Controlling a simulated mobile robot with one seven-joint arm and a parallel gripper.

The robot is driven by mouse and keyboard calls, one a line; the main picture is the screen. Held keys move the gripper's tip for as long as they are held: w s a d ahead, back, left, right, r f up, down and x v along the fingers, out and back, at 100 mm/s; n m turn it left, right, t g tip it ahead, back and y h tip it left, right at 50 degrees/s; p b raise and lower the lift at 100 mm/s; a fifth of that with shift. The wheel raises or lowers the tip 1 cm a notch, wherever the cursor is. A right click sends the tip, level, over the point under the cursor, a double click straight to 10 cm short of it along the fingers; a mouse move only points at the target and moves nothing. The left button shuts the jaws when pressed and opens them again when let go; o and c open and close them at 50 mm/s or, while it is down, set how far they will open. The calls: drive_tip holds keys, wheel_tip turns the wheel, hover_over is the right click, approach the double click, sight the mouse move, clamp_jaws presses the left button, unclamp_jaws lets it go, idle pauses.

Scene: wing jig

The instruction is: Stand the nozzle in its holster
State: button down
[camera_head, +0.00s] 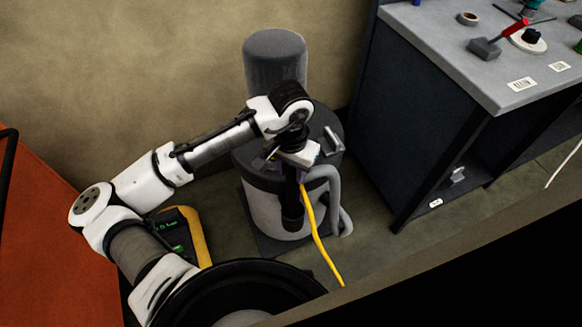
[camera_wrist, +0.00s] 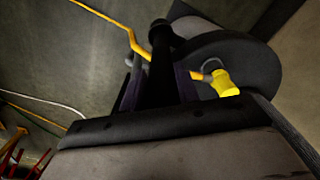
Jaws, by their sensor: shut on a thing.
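My gripper (camera_head: 300,176) is in front of the grey drum-shaped machine, pointing down. It is shut on a black tube that I take to be the nozzle (camera_head: 291,208). In the head view the nozzle hangs roughly upright along the drum's front side. In the wrist view the nozzle (camera_wrist: 161,65) runs between the two dark fingers and ends in a wider rounded part. I cannot make out the holster for certain, nor whether the nozzle's lower end touches anything.
The drum machine (camera_head: 262,212) has a grey hose (camera_head: 334,195) at its right side. A yellow cord (camera_head: 317,232) runs down to the floor. A yellow fitting (camera_wrist: 223,83) shows beside the fingers. A yellow-black case (camera_head: 196,232) stands left; a workbench (camera_head: 440,45) stands right.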

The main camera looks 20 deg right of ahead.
drive_tip(key=shift+f, duration=0.1)
drive_tip(key=shift+f+b, duration=1.35)
drive_tip(key=shift+f, duration=0.55)
drive_tip(key=c, duration=0.9)
unclamp_jaws()
drive_tip(key=shift+c, duration=0.2)
drive_tip(key=shift+r, duration=0.1)
wheel_tip(320, 180, up, 14)
drive_tip(key=shift+f, duration=0.1)
